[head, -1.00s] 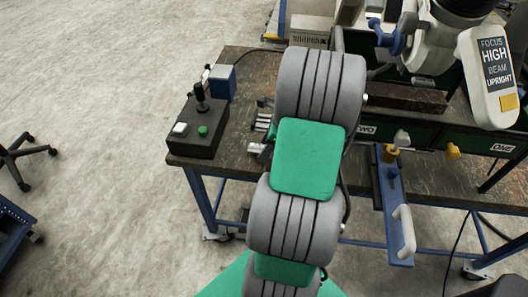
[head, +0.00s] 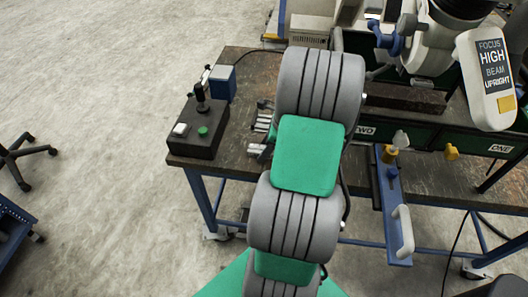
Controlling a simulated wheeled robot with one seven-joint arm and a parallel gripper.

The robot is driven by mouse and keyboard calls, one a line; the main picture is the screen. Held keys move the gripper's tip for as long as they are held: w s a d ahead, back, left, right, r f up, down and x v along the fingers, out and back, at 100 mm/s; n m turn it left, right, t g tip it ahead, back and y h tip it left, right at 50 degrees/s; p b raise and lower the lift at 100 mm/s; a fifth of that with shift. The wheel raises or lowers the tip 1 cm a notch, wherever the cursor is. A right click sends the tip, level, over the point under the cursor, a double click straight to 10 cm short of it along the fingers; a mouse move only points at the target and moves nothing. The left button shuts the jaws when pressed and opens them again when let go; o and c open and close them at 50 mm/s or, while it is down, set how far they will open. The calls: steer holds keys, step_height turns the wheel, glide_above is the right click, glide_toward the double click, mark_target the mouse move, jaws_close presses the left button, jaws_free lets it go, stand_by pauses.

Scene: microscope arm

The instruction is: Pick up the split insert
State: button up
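I cannot make out the split insert for certain. Several small light metal pieces (head: 263,122) lie on the bench just left of my arm, and another pale piece (head: 256,149) lies nearer the front edge; they are too small to identify. My grey and green arm reaches forward over the bench and covers the area behind it. My gripper is hidden, so I cannot see whether it is open or holding anything.
A black control box (head: 197,133) with a joystick and a blue box (head: 222,83) stand on the bench's left end. At right are a microscope head (head: 432,40), a sign (head: 486,77), and drawers with a yellow knob (head: 451,152). A blue rail (head: 394,205) juts forward.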

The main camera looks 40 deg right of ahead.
jaws_close()
stand_by(0.3)
stand_by(0.8)
